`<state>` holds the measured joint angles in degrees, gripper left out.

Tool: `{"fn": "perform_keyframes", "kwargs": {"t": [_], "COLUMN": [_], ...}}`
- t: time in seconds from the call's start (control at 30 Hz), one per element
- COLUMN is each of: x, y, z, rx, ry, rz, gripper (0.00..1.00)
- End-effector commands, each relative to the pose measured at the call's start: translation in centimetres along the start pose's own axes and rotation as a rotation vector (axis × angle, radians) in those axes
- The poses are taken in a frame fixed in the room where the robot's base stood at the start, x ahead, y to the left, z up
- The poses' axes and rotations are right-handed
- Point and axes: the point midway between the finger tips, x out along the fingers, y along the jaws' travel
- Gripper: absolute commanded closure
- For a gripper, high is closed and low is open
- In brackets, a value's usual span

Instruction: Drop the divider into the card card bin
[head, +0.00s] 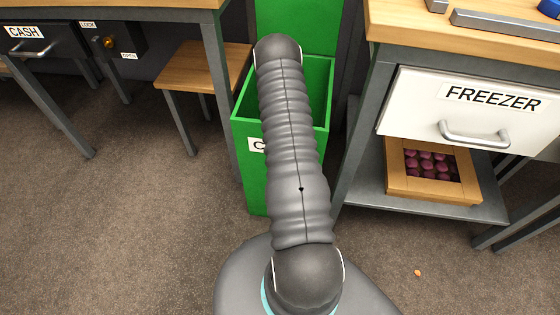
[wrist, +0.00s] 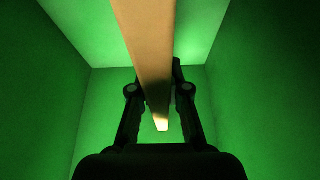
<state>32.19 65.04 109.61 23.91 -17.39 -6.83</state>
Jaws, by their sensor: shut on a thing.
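The tall green bin (head: 257,188) stands in the middle of the head view, with its top open. My arm crosses in front of it and covers most of its white label, of which only a "C" shows. My gripper is hidden in the head view. In the wrist view my gripper (wrist: 159,88) is shut on the divider (wrist: 148,38), a long flat tan strip. The strip runs from the top edge of the picture down between the fingers to a bright end. Green bin walls (wrist: 54,95) surround the gripper and the divider.
A small wooden stool (head: 203,68) stands left of the bin, near the desk with a CASH drawer (head: 28,42). A bench with a white FREEZER drawer (head: 465,105) is close on the right, with a wooden crate (head: 432,188) on its lower shelf. The carpet at front left is clear.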

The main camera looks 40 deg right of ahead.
Motion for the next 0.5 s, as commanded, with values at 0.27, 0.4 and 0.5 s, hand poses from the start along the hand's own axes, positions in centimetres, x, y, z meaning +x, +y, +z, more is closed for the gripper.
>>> {"fn": "perform_keyframes", "kwargs": {"t": [0.27, 0.4, 0.5], "x": [0.37, 0.36, 0.36], "y": [0.0, 0.01, 0.01], "z": [0.15, 0.15, 0.14], "rx": [0.0, 0.0, 0.0], "ry": [0.0, 0.0, 0.0], "rz": [0.0, 0.0, 0.0], "gripper": [0.79, 0.59, 0.59]}}
